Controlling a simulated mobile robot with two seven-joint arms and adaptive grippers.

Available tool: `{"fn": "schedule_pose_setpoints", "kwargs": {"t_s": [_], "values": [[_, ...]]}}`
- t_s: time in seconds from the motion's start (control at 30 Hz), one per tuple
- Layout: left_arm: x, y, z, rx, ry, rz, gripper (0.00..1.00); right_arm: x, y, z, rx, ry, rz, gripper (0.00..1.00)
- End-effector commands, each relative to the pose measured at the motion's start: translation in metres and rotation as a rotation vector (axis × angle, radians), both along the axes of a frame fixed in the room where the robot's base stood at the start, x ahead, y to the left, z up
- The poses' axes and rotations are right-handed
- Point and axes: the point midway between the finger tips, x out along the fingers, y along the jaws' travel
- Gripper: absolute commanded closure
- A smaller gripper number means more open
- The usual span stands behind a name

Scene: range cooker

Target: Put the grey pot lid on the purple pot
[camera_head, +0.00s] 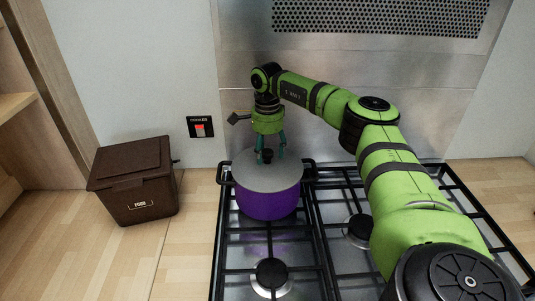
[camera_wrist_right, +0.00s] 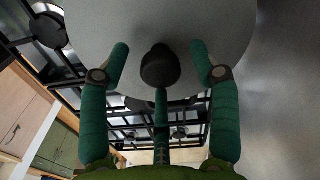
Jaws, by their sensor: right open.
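The purple pot (camera_head: 268,204) stands on the back left of the cooktop, with dark handles at its sides. The grey pot lid (camera_head: 285,177) lies over its top and looks about level; I cannot tell if it is fully seated. The lid also fills the upper part of the right wrist view (camera_wrist_right: 215,22), with its dark knob (camera_wrist_right: 160,66) in the middle. My right gripper (camera_head: 270,155) is above the lid, its green fingers open around the knob. In the right wrist view a gap shows on each side of the knob. My left gripper is not in view.
The black grates of the cooktop (camera_head: 272,277) surround the pot, with bare burners in front and to the right. A brown lidded box (camera_head: 135,182) stands on the wooden counter (camera_head: 110,255) at left. A steel backsplash (camera_head: 240,115) rises close behind.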

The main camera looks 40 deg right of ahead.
Motion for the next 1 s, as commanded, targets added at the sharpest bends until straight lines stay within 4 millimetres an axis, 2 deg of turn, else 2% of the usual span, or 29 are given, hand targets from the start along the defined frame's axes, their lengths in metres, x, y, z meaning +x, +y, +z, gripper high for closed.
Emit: {"fn": "schedule_pose_setpoints", "kwargs": {"t_s": [0.3,0.5,0.67,1.0], "values": [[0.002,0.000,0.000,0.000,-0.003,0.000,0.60,0.001,0.001,0.069,0.000,-0.006,0.001,0.38],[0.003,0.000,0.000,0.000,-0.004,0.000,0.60,0.001,0.000,0.097,0.000,-0.004,0.000,0.38],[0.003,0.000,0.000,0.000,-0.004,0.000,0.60,0.000,0.000,0.105,0.000,-0.001,0.000,0.38],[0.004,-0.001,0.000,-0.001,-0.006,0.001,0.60,0.000,0.000,0.105,0.001,-0.001,0.000,0.38]]}}
